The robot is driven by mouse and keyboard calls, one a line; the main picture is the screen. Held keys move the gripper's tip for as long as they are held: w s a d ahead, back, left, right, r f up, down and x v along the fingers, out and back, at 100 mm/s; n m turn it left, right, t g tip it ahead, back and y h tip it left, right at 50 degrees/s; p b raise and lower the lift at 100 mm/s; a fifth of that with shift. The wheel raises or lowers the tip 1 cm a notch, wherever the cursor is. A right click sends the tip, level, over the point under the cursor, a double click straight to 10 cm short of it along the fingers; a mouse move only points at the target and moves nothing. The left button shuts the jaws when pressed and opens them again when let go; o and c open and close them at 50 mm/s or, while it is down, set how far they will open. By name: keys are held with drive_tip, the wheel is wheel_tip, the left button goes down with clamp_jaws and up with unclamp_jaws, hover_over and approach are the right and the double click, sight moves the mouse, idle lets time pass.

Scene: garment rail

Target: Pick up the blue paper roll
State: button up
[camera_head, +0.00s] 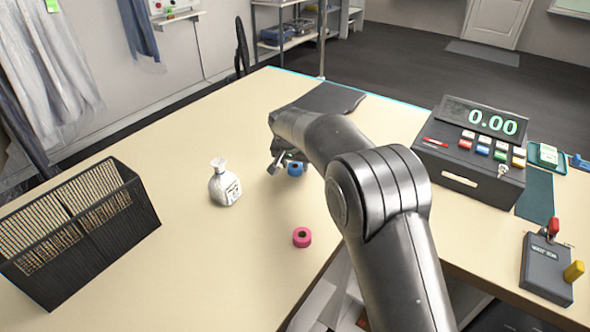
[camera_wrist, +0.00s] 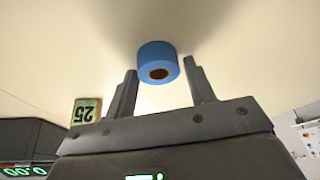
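The blue paper roll (camera_head: 295,168) stands on the beige counter (camera_head: 190,265), partly hidden by my gripper and arm in the head view. In the wrist view the blue paper roll (camera_wrist: 157,62) lies just beyond and between my fingertips, with its dark core hole facing the camera. My gripper (camera_wrist: 159,80) is open, with one finger on each side of the line to the roll and nothing held. In the head view my gripper (camera_head: 280,164) is beside the roll, just left of it. Contact cannot be told.
A pink roll (camera_head: 302,237) and a white bottle (camera_head: 224,184) stand on the counter nearby. A black wire basket (camera_head: 80,235) is at the left. A cash register (camera_head: 473,150) and a grey box (camera_head: 547,266) are at the right. A green tag marked 25 (camera_wrist: 85,111) shows in the wrist view.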

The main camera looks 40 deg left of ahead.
drive_tip(key=c, duration=0.7)
drive_tip(key=shift+o, duration=0.2)
drive_tip(key=shift+r, duration=0.15)
